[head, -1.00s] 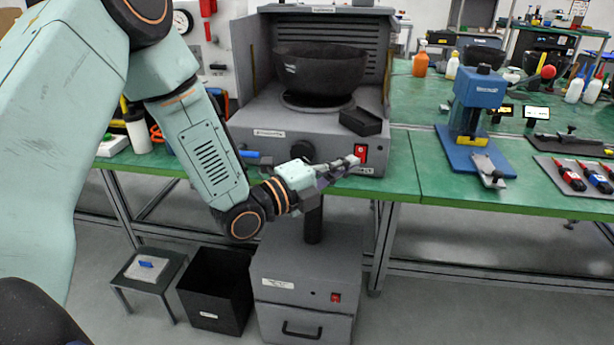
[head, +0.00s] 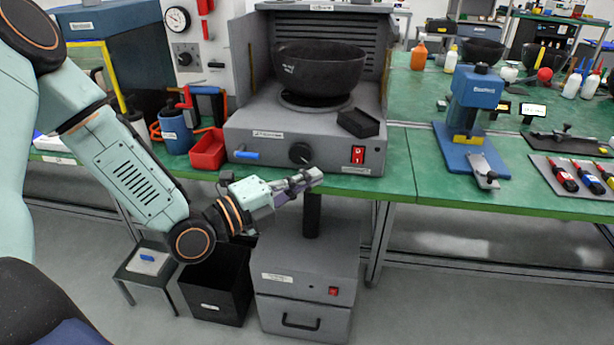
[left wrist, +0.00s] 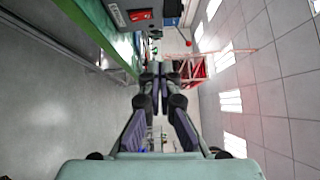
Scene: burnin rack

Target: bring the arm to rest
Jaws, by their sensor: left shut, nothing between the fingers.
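My left gripper (head: 308,180) is shut and empty. In the head view it is in front of the bench's front edge, just below the grey machine's control panel, with its fingers pointing right. In the left wrist view my left gripper (left wrist: 160,72) shows its two fingers together with nothing held between them. My left arm comes in from the left side of the head view and bends at a low elbow. My right gripper is not in either view.
The grey machine (head: 240,135) with a black bowl (head: 320,70) stands on the green bench (head: 440,190). A red bin (head: 208,150) is left of it. Below are a grey cabinet (head: 305,275), a black bin (head: 215,290) and a small stool (head: 150,265). A blue press (head: 470,110) stands right.

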